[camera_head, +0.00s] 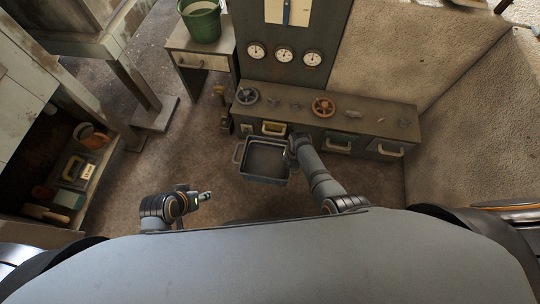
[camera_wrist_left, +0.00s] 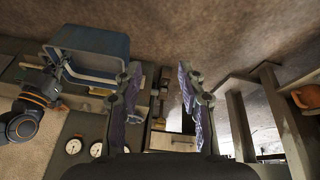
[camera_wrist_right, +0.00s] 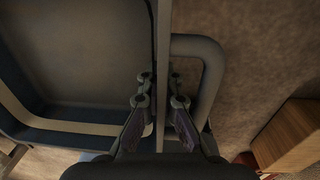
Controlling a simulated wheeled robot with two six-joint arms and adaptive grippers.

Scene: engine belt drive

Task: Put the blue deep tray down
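The blue deep tray (camera_head: 264,177) is an open, empty-looking grey-blue box with handle loops, in the middle of the head view, in front of the low bench. My right gripper (camera_wrist_right: 162,90) has one finger inside the tray wall and one outside, within the loop of the handle (camera_wrist_right: 210,80); it appears shut on the wall. The tray (camera_wrist_left: 92,42) also shows at upper left in the left wrist view, seemingly clear of the floor. My left gripper (camera_head: 207,196) is left of the tray, with its fingers (camera_wrist_left: 157,78) apart and nothing between them.
The low bench (camera_head: 400,128) bears handwheels (camera_head: 323,107) and small parts, with handled drawers (camera_head: 274,128) in its front. A green bucket (camera_head: 201,22) stands on a small table at the back left. A shelf with boxes (camera_head: 75,175) is at left. Floor (camera_head: 170,165) is clear between.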

